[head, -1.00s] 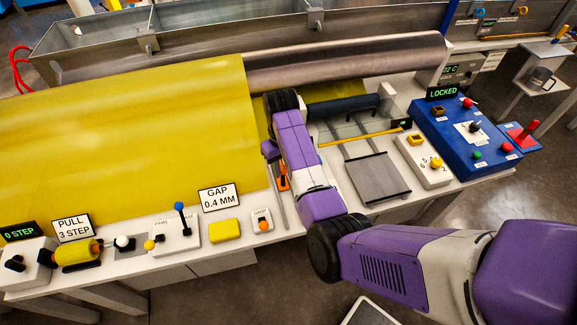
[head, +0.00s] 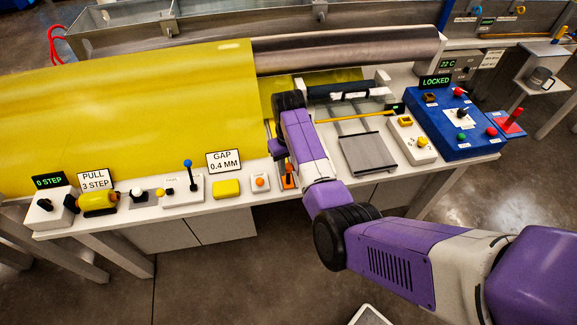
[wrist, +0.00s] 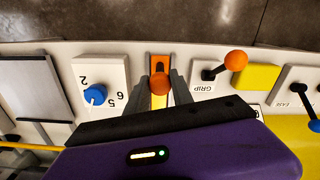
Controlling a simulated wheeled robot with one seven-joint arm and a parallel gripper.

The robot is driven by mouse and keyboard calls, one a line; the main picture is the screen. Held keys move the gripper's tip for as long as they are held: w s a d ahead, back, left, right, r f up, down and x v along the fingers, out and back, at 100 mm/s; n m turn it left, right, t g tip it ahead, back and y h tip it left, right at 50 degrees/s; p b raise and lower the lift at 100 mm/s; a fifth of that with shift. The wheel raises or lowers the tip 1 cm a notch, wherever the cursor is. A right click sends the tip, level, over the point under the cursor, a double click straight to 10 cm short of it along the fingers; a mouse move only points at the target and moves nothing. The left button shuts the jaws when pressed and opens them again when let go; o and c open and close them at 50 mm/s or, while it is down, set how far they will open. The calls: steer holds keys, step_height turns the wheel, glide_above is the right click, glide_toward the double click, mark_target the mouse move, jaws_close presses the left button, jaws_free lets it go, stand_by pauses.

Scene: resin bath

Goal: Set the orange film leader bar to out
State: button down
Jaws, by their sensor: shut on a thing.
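The orange film leader bar's round orange end (wrist: 159,84) sits between my gripper's (wrist: 160,90) two grey fingers in the wrist view. An orange strip in a slot lies beyond it on the white bench top. My gripper is shut on this orange end. In the head view, the orange piece (head: 288,176) shows just below my gripper at the bench's front edge, right of the small panel with an orange knob. My wrist and arm hide most of the bar and its track there.
The yellow film (head: 130,110) spreads over the left of the bench. Left of my gripper stand the GAP 0.4 MM sign (head: 224,161) and a blue-knobbed lever (head: 188,163). To the right are a grey plate (head: 368,153), a small dial box (head: 413,140) and a blue panel reading LOCKED (head: 436,82).

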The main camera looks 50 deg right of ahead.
steer(key=shift+s+a, duration=0.1)
steer(key=shift+s, duration=0.1)
steer(key=c, duration=1.1)
jaws_free()
steer(key=shift+r, duration=0.1)
steer(key=shift+w+r, duration=0.1)
steer(key=shift+r, duration=0.2)
step_height(320, 180, up, 7)
steer(key=shift+r+b, duration=0.1)
steer(key=shift+b, duration=0.2)
